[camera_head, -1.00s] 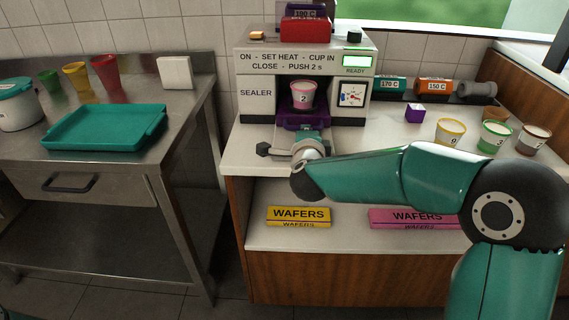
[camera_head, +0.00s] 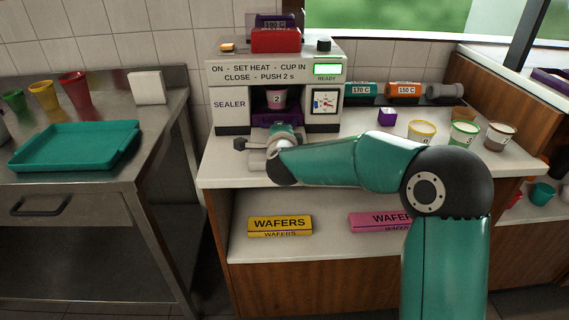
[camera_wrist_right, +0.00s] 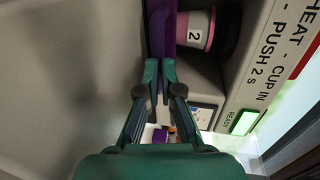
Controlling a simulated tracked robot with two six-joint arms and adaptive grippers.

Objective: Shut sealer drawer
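The sealer (camera_head: 231,103) is a white and grey machine on the counter with a green READY light. Its purple drawer (camera_head: 263,118) sits low in the opening, with its front still showing. A pink cup marked 2 (camera_head: 276,100) stands upright in it, its upper part in shadow. The cup (camera_wrist_right: 195,28) and the purple drawer front (camera_wrist_right: 162,25) also show in the right wrist view. My right gripper (camera_wrist_right: 160,68) has its fingers almost together, tips at the drawer front; I see nothing clearly held between them. In the head view my right arm hides part of it. My left gripper is not in view.
A red block (camera_head: 275,41) sits on top of the sealer. A purple cube (camera_head: 387,117) and several cups, one yellow-rimmed (camera_head: 421,131), stand on the counter to the right. Wafers boxes (camera_head: 280,226) lie on the shelf below. A teal tray (camera_head: 75,145) is on the left table.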

